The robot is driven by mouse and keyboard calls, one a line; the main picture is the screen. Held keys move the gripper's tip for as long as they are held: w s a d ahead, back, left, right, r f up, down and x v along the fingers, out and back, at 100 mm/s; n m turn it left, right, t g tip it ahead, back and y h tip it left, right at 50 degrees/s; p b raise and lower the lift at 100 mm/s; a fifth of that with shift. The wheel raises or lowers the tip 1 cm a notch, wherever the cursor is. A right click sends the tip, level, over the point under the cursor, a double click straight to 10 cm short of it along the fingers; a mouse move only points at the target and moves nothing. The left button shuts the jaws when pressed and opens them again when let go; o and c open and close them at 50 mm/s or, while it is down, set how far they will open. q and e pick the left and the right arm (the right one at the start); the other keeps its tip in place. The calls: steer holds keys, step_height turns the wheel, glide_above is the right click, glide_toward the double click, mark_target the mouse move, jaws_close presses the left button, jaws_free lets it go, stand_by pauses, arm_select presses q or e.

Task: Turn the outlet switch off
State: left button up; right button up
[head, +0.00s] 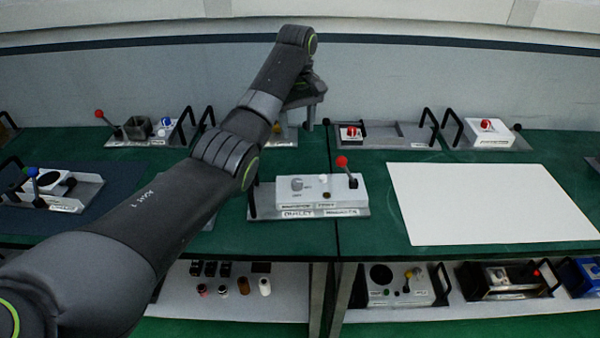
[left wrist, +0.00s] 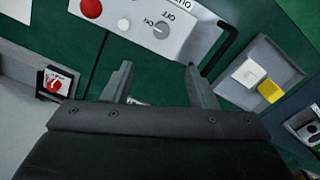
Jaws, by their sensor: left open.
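The outlet box (head: 325,193) is a white unit on a grey plate in the middle of the green bench in the head view. Its round grey switch knob (head: 297,184) is on the left of its face. In the left wrist view the knob (left wrist: 160,31) shows at the top, with ON and OFF printed beside it; its setting is hard to tell. A red-balled lever (head: 342,163) stands on the box's right. My left gripper (head: 305,110) is behind the box in the head view, partly hidden by my wrist. It (left wrist: 160,84) is open and empty, apart from the knob.
A unit with a red button (head: 351,133) sits behind, and another red-button unit (head: 487,127) is at back right. A white sheet (head: 490,203) lies flat to the right. A tray with white and yellow blocks (left wrist: 258,76) is near my left gripper. The bench around the box's front is clear.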

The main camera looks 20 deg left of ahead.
arm_select(q)
steer(key=b, duration=0.2)
glide_toward(297, 181)
step_height(297, 181, down, 7)
steer(key=shift+s+f, duration=0.1)
steer(key=shift+f, duration=0.7)
arm_select(e)
steer(key=shift+s+f, duration=0.7)
steer(key=shift+f, duration=0.25)
arm_select(q)
steer(key=c, duration=1)
steer(key=shift+p, duration=0.3)
arm_select(e)
steer(key=shift+s+a, duration=0.1)
